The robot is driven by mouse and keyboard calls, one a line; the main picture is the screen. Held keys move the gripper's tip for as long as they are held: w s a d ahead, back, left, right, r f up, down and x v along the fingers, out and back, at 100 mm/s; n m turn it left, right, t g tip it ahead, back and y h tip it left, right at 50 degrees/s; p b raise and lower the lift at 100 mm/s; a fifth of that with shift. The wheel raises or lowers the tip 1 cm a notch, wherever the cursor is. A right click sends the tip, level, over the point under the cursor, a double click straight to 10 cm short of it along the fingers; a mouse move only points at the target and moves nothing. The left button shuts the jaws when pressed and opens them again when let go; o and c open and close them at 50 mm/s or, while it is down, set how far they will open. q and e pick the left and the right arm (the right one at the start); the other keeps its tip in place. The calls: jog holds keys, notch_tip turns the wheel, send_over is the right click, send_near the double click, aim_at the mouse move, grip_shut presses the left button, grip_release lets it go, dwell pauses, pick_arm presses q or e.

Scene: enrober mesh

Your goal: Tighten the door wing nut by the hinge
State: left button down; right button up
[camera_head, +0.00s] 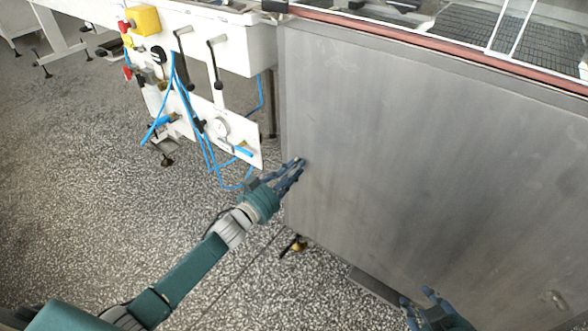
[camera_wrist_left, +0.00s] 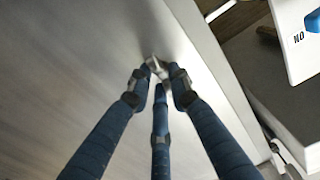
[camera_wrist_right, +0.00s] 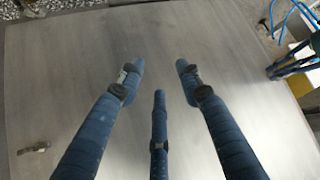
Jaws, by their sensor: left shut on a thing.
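A small metal wing nut (camera_wrist_left: 155,64) is on the flat grey steel door (camera_wrist_left: 60,50), near the door's edge. In the left wrist view the fingertips of my left gripper (camera_wrist_left: 157,75) are closed around it. In the head view my left gripper (camera_head: 297,168) touches the door's left edge and its fingers hide the nut. My right gripper (camera_head: 425,300) is low at the front of the door (camera_head: 420,150), and its fingers stand apart with nothing between them in the right wrist view (camera_wrist_right: 158,75).
A second small metal fitting (camera_wrist_right: 34,147) is on the door's lower part. Left of the door stands a white panel (camera_head: 220,125) with blue hoses, levers and a gauge. A caster (camera_head: 293,246) is below the door's left corner. Speckled floor (camera_head: 80,200) lies open at left.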

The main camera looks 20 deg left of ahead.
pick_arm(q)
jog(key=shift+a+f+m+b, duration=0.15)
jog(key=shift+m+b, duration=0.15)
jog(key=shift+m, duration=2.5)
jog(key=shift+d+f+m+b, duration=0.1)
jog(key=shift+m+b, duration=0.2)
jog(key=shift+m, duration=2.5)
jog(key=shift+a+f+m+b, duration=0.15)
jog(key=shift+m+b, duration=0.15)
jog(key=shift+m, duration=2.5)
pick_arm(e)
jog(key=w+a+r+t+y, duration=0.1)
jog(key=w+a+r+t, duration=0.1)
jog(key=w+r+t, duration=0.2)
jog(key=shift+w+a+r, duration=0.25)
jog(key=shift+w+r, duration=0.7)
jog(key=shift+r, duration=0.65)
pick_arm(q)
jog(key=c, duration=1.7)
grip_release()
jog(key=shift+o, duration=0.2)
jog(key=shift+r, duration=0.1)
